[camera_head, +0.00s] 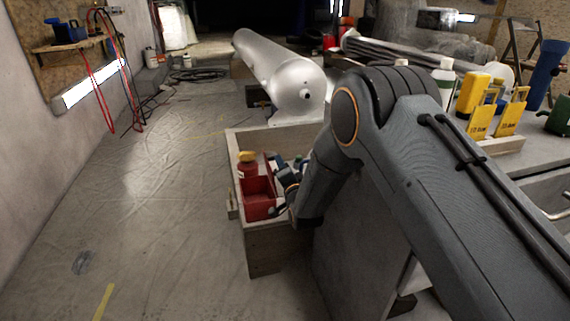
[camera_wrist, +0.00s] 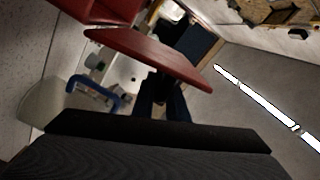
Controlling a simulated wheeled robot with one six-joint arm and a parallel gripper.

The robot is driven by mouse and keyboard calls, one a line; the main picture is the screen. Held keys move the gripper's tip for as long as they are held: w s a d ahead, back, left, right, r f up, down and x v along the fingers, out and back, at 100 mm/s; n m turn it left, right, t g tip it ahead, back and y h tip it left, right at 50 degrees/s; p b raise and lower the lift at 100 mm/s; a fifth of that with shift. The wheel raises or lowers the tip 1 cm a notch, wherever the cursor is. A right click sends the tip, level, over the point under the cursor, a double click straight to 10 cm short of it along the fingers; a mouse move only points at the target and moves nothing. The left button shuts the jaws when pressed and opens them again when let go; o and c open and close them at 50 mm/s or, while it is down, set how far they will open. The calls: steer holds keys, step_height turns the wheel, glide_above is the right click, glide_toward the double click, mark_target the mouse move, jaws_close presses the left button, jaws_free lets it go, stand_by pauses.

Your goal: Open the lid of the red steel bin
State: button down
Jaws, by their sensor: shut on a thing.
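The red steel bin (camera_head: 259,208) sits in the wooden box at the middle of the head view, and its red inside shows from above. My gripper (camera_head: 284,189) is at the bin's right side, partly hidden by my own arm. In the wrist view the red lid (camera_wrist: 150,58) is a flat panel slanting across the upper middle, apart from a red part of the bin (camera_wrist: 103,11) at the top left. My gripper's dark fingers (camera_wrist: 165,98) reach the lid's lower edge and are shut on it. The exact grip point is dark.
A large grey cylinder (camera_head: 285,75) lies further back. A bench with yellow items (camera_head: 474,93) is at right. The sheeted floor (camera_head: 150,190) at left is mostly clear.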

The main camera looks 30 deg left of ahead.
steer(key=shift+d+f, duration=0.1)
steer(key=shift+f, duration=0.2)
steer(key=c, duration=1.8)
jaws_free()
steer(key=shift+s+r, duration=0.1)
steer(key=shift+s+d, duration=0.2)
steer(key=shift+d, duration=0.05)
steer(key=p+v, duration=0.2)
steer(key=v, duration=0.5)
steer(key=shift+p, duration=0.4)
steer(key=shift+r, duration=0.1)
